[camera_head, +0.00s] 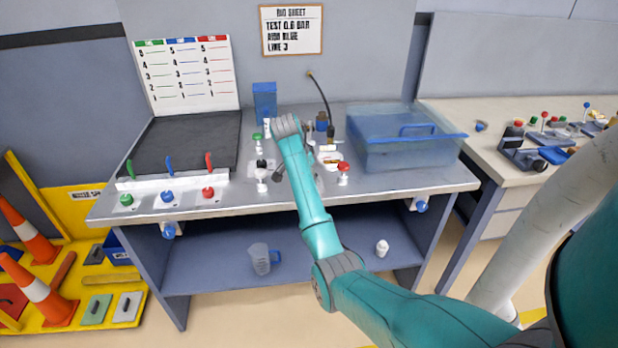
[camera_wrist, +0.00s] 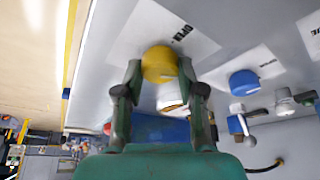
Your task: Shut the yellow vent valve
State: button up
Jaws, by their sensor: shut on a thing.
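The yellow vent valve knob (camera_wrist: 160,62) shows in the wrist view between the two fingers of my gripper (camera_wrist: 160,80), which are closed against its sides. A pale valve body (camera_wrist: 170,97) shows just by the knob, between the fingers. A white label plate (camera_wrist: 140,30) lies beside the knob, with small dark lettering that seems to read OPEN. The valve handle's exact angle is hard to tell. In the head view my arm reaches over the steel bench (camera_head: 400,183), and its wrist hides the yellow knob and my fingers.
A blue knob (camera_wrist: 243,83) stands right of the yellow one in the wrist view. In the head view, a red-topped valve (camera_head: 343,168) stands right of my arm and a green-topped one (camera_head: 257,138) left. A clear blue tank (camera_head: 405,140) occupies the right side.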

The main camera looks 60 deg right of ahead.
jog(key=m, duration=0.2)
jog(key=m+g, duration=0.1)
jog(key=m, duration=0.1)
jog(key=shift+w+m+g+y, duration=0.1)
jog(key=shift+m+g+y, duration=0.2)
jog(key=shift+m+y, duration=0.1)
dwell(0.4)
jog(key=o, duration=1.1)
jog(key=shift+o, duration=0.2)
